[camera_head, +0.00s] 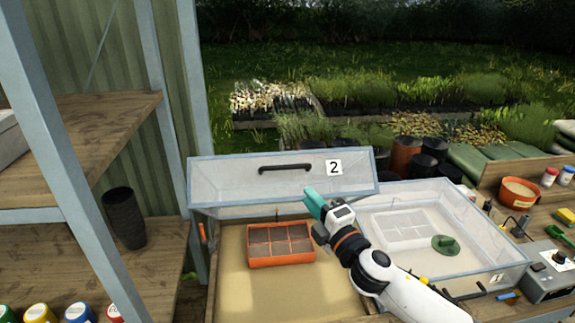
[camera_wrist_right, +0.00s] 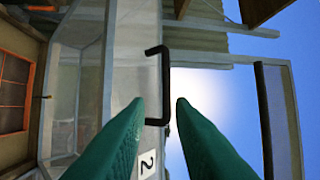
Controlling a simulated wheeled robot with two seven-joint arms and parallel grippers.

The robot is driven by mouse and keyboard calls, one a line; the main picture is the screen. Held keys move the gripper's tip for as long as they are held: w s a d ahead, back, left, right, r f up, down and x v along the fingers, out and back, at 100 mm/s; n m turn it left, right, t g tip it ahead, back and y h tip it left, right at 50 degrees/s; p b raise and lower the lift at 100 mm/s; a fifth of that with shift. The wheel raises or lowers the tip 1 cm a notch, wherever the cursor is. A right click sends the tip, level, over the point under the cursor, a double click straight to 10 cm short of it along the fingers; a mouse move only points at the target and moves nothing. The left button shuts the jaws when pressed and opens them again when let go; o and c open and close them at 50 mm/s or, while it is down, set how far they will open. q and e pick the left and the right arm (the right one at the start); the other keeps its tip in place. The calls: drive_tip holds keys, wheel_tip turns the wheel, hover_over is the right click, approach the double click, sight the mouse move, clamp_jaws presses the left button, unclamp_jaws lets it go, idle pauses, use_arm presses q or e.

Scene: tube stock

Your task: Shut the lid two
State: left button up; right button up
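Lid two (camera_head: 225,183) is a clear, pale-framed panel marked "2" (camera_head: 334,167), standing raised at the back of the left sand-filled box (camera_head: 232,285). Its black bar handle (camera_head: 285,167) is near the top; it also shows in the right wrist view (camera_wrist_right: 165,85). My right gripper (camera_head: 314,203) is in front of the lid, below and right of the handle. In the right wrist view its green fingers (camera_wrist_right: 161,103) are apart and empty, with the handle ahead between the tips; contact cannot be told. My left gripper is not in view.
An orange divided tray (camera_head: 281,262) lies inside the open box. A second box with a clear lid (camera_head: 470,265), marked 1, stands to the right, under my right forearm. Tools and pots crowd the right.

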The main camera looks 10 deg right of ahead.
sight(287, 169)
drive_tip(key=shift+n, duration=0.3)
drive_tip(key=p+x, duration=0.1)
drive_tip(key=x, duration=0.2)
drive_tip(key=p+x, duration=0.1)
drive_tip(key=x, duration=0.3)
drive_tip(key=r+p+x, duration=0.1)
drive_tip(key=x, duration=0.2)
drive_tip(key=shift+w+a, duration=0.15)
drive_tip(key=shift+a, duration=0.05)
drive_tip(key=shift+x, duration=0.8)
clamp_jaws()
